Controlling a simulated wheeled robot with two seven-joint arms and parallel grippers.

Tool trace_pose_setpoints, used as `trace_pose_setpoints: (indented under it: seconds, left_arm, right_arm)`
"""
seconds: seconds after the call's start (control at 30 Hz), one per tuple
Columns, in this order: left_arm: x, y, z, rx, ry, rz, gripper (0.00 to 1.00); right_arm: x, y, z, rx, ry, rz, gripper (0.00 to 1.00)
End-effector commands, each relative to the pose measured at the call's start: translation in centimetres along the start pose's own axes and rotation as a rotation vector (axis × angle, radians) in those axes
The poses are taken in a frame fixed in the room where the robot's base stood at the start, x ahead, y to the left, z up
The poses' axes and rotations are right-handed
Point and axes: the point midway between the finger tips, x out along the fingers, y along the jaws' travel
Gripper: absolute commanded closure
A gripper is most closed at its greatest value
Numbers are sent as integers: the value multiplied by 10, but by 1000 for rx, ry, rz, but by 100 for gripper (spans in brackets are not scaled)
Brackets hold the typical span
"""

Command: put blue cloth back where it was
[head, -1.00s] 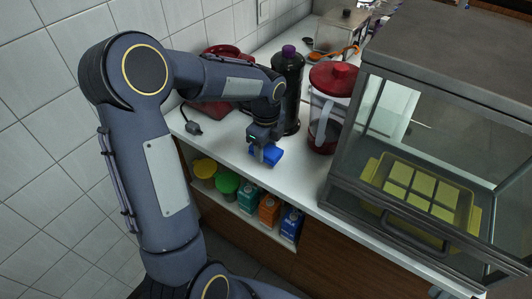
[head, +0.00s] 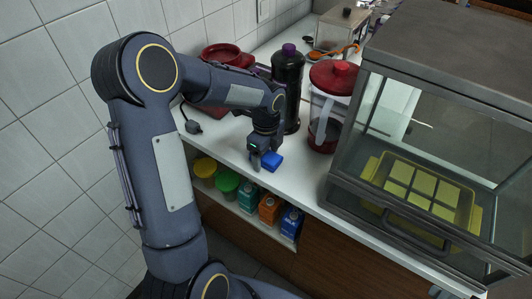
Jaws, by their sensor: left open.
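The blue cloth (head: 273,161) is a small folded blue piece lying on the white counter near its front edge. My left gripper (head: 262,162) is over the counter, pointing down, right at the cloth's left side. Its jaws are open. The gripper hides part of the cloth, and I cannot tell whether a finger touches it. My right gripper is not in view.
A dark bottle with a purple cap (head: 288,90) and a red-lidded jug (head: 327,110) stand close behind the cloth. A glass case (head: 430,150) with a yellow tray (head: 462,205) fills the right. Cartons and tubs, such as an orange carton (head: 269,208), sit on the shelf below.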

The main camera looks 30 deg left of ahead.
Motion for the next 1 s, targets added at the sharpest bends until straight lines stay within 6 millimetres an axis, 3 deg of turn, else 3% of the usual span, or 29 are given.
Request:
trace_pose_setpoints:
  seconds: [0.17,0.6,0.8,0.9,1.0]
  left_arm:
    - [-10,0,0,0,-1,-2,29]
    - [-98,-1,0,1,0,-6,29]
    - [-120,0,0,-2,0,-2,29]
    - [-129,8,-1,-50,6,-16,29]
    - [-143,33,-7,-214,35,-60,29]
  right_arm:
    - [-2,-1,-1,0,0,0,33]
    - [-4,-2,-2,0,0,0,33]
    - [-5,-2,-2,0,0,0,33]
    - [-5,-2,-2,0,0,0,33]
    - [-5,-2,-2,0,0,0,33]
